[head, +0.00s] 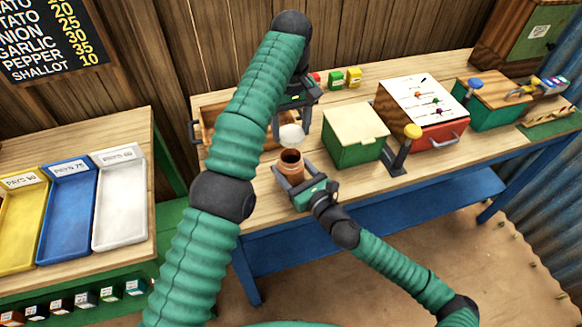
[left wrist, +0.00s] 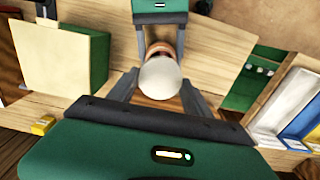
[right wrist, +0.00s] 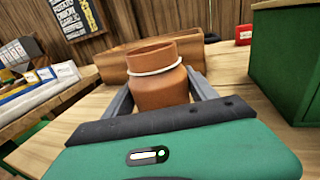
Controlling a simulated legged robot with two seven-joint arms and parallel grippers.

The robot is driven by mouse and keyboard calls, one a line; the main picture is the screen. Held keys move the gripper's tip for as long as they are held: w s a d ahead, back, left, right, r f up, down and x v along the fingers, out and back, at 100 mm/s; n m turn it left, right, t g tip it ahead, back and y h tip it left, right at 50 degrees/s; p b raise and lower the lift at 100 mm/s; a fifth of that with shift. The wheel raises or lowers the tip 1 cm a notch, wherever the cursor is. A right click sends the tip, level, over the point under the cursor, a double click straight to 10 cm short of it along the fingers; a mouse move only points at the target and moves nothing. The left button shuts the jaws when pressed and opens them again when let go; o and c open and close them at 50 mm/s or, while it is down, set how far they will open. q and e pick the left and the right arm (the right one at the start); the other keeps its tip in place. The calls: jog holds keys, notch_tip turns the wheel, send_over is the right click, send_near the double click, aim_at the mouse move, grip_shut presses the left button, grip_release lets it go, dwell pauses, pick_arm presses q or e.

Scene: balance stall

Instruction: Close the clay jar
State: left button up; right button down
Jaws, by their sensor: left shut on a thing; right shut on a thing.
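The clay jar (head: 290,165) is reddish brown and stands upright on the workbench. It also shows in the right wrist view (right wrist: 160,88), with a pale cord around its neck and its mouth uncovered. My right gripper (head: 294,180) is shut on the jar's body, one finger on each side. My left gripper (head: 292,124) is shut on a rounded white lid (head: 291,136) and holds it above the jar's mouth, with a gap between. In the left wrist view the lid (left wrist: 160,78) hides most of the jar.
A green box (head: 354,138) stands right of the jar, with a yellow-knobbed lever (head: 411,132) beyond it. A wooden tray (head: 208,115) lies behind, partly hidden by my left arm. Coloured trays (head: 68,210) are on the left table. Small coloured boxes (head: 336,79) stand at the back.

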aim_at(292, 151)
pick_arm(q)
jog(key=shift+d+f, duration=0.2)
jog(key=shift+f, duration=0.4)
pick_arm(e)
jog(key=shift+d, duration=0.2)
pick_arm(q)
notch_tip(292, 151, down, 3)
jog(key=shift+s, duration=0.15)
jog(key=shift+f, duration=0.35)
jog(key=shift+f, duration=0.85)
jog(key=shift+f, duration=0.6)
